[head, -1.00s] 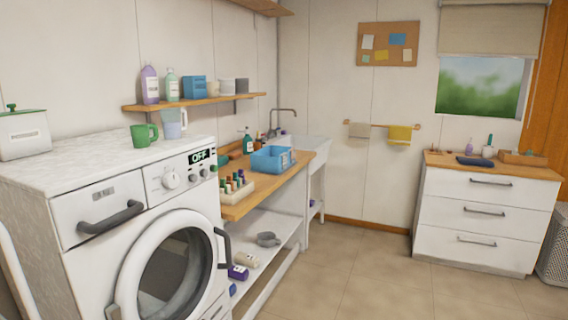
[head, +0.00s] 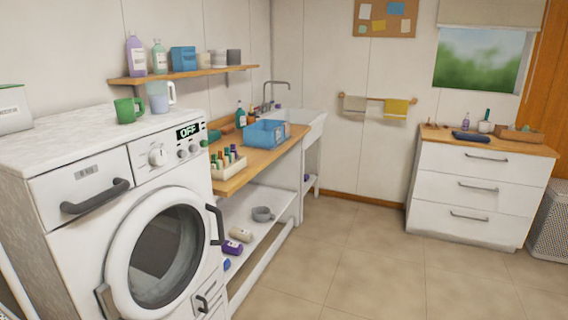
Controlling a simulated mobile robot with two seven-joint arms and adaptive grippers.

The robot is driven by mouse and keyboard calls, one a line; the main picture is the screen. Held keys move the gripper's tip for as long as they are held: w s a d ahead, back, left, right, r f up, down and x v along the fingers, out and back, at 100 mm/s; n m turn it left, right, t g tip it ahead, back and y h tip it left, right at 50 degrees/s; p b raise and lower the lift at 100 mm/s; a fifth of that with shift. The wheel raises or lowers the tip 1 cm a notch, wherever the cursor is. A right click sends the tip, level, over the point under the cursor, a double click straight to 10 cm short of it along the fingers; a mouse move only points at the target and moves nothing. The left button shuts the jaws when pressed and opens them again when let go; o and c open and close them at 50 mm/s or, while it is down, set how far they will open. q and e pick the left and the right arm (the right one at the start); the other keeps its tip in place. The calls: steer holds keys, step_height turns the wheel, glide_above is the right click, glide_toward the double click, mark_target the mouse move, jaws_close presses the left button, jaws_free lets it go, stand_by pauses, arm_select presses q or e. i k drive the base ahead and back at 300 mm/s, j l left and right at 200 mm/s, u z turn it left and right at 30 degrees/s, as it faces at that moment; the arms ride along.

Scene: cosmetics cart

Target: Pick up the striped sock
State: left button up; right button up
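I cannot make out a striped sock anywhere in the head view. A dark blue folded cloth (head: 471,137) lies on top of the white drawer unit (head: 470,190) at the right, and no stripes show on it. The washing machine (head: 120,215) at the left has its round door shut, and the inside behind the glass is dark. Neither of my grippers is in view.
A wooden counter (head: 262,160) holds a blue basket (head: 265,133) and a rack of small bottles (head: 228,162). Bottles lie on the white lower shelf (head: 262,232). A grey woven basket (head: 550,225) stands far right. The tiled floor (head: 370,260) is clear.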

mark_target(278, 129)
steer(key=i+z, duration=0.4)
steer(key=i, duration=1.15)
